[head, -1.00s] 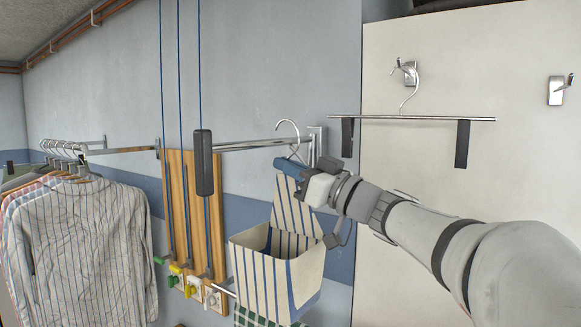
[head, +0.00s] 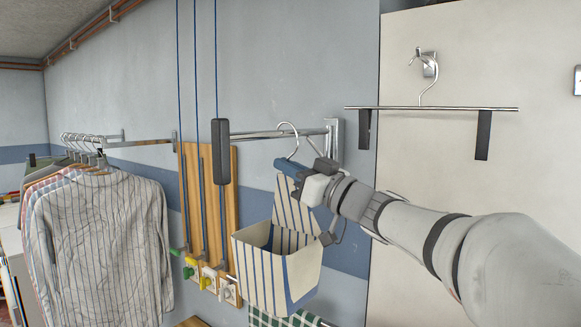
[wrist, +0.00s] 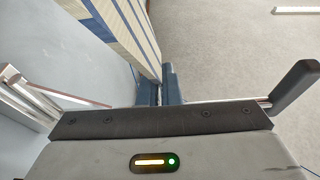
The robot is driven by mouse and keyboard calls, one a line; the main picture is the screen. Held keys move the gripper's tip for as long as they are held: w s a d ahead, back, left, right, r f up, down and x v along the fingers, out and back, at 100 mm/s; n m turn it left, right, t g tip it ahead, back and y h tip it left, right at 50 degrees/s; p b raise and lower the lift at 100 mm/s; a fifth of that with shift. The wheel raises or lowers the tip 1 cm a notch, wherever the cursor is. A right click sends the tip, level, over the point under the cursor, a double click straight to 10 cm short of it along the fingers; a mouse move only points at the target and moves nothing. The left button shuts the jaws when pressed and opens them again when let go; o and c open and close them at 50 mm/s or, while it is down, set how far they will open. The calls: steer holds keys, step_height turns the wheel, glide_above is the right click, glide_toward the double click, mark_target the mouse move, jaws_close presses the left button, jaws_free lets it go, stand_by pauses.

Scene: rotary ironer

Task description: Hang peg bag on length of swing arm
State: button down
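The peg bag (head: 277,268) is cream with blue stripes, open-topped, and hangs upright below my gripper (head: 289,164). My gripper's blue fingers are shut on its upper part, under the metal hook (head: 288,127). The bag's striped cloth also shows in the wrist view (wrist: 122,28), by the blue fingers. The swing arm (head: 255,136) is a chrome bar running from a wall bracket to a dark grey pad at its left end. The hook overlaps the bar in the head view, nearer the bracket than the pad. I cannot tell whether it is over the bar or in front.
Striped shirts (head: 95,240) hang on a rail at left. A wooden board (head: 205,215) with coloured knobs is on the wall behind the pad. An empty clip hanger (head: 432,108) hangs from a hook at right. A green checked cloth (head: 275,319) is below the bag.

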steer(key=shift+f, duration=0.35)
stand_by(0.4)
steer(key=c, duration=1.5)
jaws_free()
steer(key=shift+c, duration=0.2)
